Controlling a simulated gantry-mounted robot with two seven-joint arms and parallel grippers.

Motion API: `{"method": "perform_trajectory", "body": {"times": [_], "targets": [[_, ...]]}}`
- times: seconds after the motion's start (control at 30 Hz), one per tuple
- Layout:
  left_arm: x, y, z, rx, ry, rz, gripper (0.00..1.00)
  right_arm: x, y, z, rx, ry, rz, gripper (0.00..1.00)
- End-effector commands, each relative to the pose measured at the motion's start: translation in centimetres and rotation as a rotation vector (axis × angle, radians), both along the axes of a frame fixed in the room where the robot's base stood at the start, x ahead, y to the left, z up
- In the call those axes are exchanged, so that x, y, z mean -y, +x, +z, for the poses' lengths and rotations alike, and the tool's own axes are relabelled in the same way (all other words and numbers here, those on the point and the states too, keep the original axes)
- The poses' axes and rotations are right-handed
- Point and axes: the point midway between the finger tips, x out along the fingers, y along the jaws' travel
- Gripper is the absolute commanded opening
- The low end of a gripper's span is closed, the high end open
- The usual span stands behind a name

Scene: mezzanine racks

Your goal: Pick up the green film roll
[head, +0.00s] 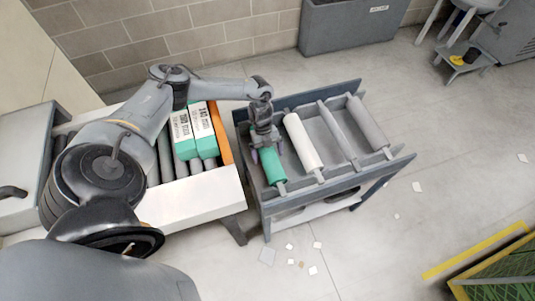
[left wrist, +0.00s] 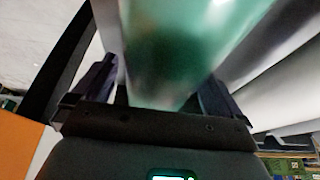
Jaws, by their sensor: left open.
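The green film roll (head: 272,166) lies in the left slot of a grey rack cart (head: 290,213) in the head view. My left gripper (head: 264,148) is over the roll's far part, pointing down, with its jaws open. In the left wrist view the green roll (left wrist: 180,45) fills the upper middle, close in front of the palm. The fingers (left wrist: 155,92) stand on either side of it. I cannot tell whether they touch it. The gripper hides the roll's far end in the head view. My right gripper is not in view.
A white roll (head: 303,141) lies in the slot beside the green one, and a grey roll (head: 368,123) lies at the right. Left of the cart, a roller conveyor (head: 195,195) carries green-and-white boxes (head: 183,136). A grey bin (head: 350,27) stands behind.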

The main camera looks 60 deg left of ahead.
Motion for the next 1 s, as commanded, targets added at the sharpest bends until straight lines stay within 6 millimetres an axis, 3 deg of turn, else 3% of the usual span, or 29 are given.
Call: {"method": "perform_trajectory", "body": {"times": [0.2, 0.83, 1.0], "targets": [[-0.02, -0.01, -0.07, 0.000, 0.001, 0.001, 1.00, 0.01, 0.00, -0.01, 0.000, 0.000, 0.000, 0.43], [0.00, 0.00, -0.03, 0.000, 0.000, 0.000, 0.04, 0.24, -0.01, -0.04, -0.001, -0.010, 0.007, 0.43], [0.01, 0.14, 0.14, 0.003, -0.001, 0.000, 0.00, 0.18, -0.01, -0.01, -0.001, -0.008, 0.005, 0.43]]}}
